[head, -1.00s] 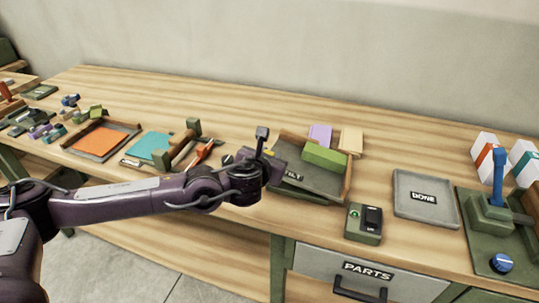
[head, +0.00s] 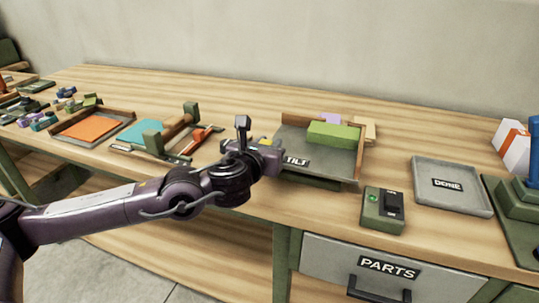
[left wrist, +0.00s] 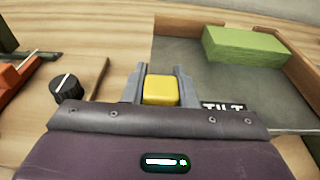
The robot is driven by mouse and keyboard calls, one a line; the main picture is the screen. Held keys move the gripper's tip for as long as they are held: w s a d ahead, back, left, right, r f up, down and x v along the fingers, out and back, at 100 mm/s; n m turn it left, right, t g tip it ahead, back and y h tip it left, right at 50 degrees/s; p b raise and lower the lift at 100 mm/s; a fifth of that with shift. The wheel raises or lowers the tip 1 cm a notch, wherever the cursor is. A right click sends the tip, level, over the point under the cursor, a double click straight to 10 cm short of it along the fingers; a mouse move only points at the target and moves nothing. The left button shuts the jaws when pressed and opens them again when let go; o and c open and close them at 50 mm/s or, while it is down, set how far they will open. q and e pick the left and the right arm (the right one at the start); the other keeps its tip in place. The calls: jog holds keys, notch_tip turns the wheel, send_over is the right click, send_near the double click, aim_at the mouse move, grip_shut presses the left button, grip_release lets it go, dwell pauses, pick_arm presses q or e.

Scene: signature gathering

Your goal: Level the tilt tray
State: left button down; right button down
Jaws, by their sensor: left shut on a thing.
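The grey tilt tray (head: 292,141) with brown wooden walls stands right of centre on the bench, with a TILT label on its front. It looks close to level. A green block (head: 333,134) lies in it towards the back right. My left gripper (head: 264,150) is at the tray's left side. In the left wrist view its fingers are shut on a yellow knob (left wrist: 161,90) just left of the TILT label. How the knob joins the tray is hidden. My right gripper is not in view.
Purple (head: 330,117) and tan (head: 365,126) blocks are behind the tray. A green switch box (head: 377,213) and the DONE tray (head: 475,203) are to the right. A tool rack (head: 170,139) and an orange-lined tray (head: 97,140) are to the left.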

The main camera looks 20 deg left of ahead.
pick_arm(q)
jog(key=shift+f, duration=0.15)
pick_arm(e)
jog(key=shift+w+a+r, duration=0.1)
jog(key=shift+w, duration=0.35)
pick_arm(q)
jog(key=c, duration=1.2)
grip_release()
jog(key=shift+o, duration=0.2)
jog(key=v, duration=0.7)
jog(key=shift+s, duration=0.5)
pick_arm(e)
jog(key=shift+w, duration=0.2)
